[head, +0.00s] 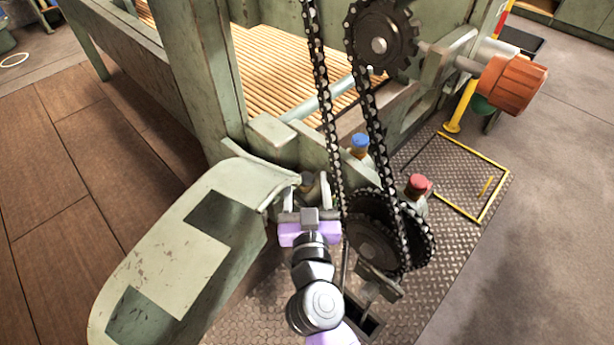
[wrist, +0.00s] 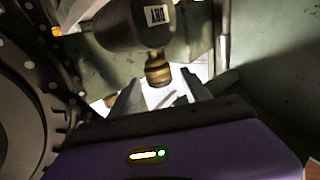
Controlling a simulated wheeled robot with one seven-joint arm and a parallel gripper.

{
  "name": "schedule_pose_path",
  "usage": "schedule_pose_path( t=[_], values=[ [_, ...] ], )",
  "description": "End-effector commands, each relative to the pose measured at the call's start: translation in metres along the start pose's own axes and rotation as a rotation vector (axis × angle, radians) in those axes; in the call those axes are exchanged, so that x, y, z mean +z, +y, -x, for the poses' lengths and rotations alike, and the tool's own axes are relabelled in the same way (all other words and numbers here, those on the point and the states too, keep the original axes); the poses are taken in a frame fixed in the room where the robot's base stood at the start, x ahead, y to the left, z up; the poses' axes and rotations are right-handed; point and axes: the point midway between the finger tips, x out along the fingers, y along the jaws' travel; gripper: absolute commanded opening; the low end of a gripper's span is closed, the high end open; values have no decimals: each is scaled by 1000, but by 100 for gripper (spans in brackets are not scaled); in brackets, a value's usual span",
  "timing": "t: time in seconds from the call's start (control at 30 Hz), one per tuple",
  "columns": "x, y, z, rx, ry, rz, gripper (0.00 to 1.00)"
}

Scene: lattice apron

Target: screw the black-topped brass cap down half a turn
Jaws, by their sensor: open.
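The brass cap (wrist: 157,72) shows in the wrist view, on the end of a dark grey-green body (wrist: 135,25) with a white label that reads "DRY" upside down. Its black top is not clear there. In the head view a small dark-topped fitting (head: 308,182) shows between my fingers, partly hidden by them. My gripper (head: 309,190) is open. In the wrist view its two fingers (wrist: 160,90) stand on either side of the cap, with light gaps beside it. I cannot tell how far the tips reach along the cap.
A blue-capped fitting (head: 360,142) and a red-capped one (head: 418,186) stand to the right. A chain (head: 328,110) and sprockets (head: 375,240) are close to my gripper's right. A pale green guard (head: 190,255) lies at left. A machine post (head: 195,70) rises behind.

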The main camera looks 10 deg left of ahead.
Motion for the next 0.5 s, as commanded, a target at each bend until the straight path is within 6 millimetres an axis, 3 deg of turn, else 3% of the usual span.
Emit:
schedule_pose_path(
  t=[0.2,0.5],
  values=[
    [0,0,-16,1,0,0,56],
    [0,0,-17,1,-1,0,56]
  ],
)
